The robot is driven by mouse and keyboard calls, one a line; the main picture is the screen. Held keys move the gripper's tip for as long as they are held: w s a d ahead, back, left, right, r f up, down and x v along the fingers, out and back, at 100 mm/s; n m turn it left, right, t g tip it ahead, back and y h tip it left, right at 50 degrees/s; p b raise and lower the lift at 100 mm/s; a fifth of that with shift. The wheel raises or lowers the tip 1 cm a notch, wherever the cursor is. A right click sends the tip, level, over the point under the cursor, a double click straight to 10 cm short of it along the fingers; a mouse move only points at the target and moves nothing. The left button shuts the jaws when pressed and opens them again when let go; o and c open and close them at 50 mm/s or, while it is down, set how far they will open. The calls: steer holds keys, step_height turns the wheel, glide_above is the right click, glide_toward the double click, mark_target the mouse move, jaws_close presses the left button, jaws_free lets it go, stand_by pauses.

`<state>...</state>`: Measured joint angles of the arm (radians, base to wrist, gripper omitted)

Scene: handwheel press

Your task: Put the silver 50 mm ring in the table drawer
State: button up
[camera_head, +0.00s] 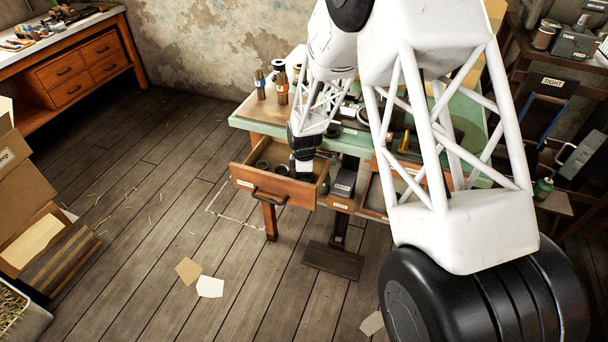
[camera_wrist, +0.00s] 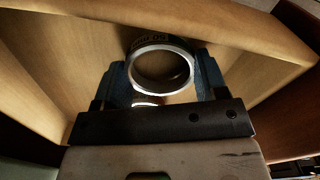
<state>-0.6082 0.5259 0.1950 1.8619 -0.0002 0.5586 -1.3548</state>
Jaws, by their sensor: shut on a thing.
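The silver ring (camera_wrist: 161,46), with dark "50 mm" lettering on its outer side, sits between the two jaws of my gripper (camera_wrist: 163,76) in the wrist view. The gripper is shut on it. The table drawer (camera_head: 272,188) is pulled open at the table's left front in the head view. My gripper (camera_head: 304,165) points down at the drawer's right part. Pale wooden drawer walls (camera_wrist: 60,80) surround the ring in the wrist view. I cannot tell whether the ring touches the drawer bottom.
Dark round items (camera_head: 262,165) lie in the drawer's left part. A small dark box (camera_head: 344,183) stands right of the drawer. Bottles (camera_head: 260,86) stand on the green-topped table (camera_head: 244,121). A second silver arc (camera_wrist: 147,104) shows below the ring; I cannot tell what it is.

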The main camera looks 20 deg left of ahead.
steer(key=shift+f, duration=0.1)
steer(key=o, duration=0.9)
steer(key=shift+r, duration=6.15)
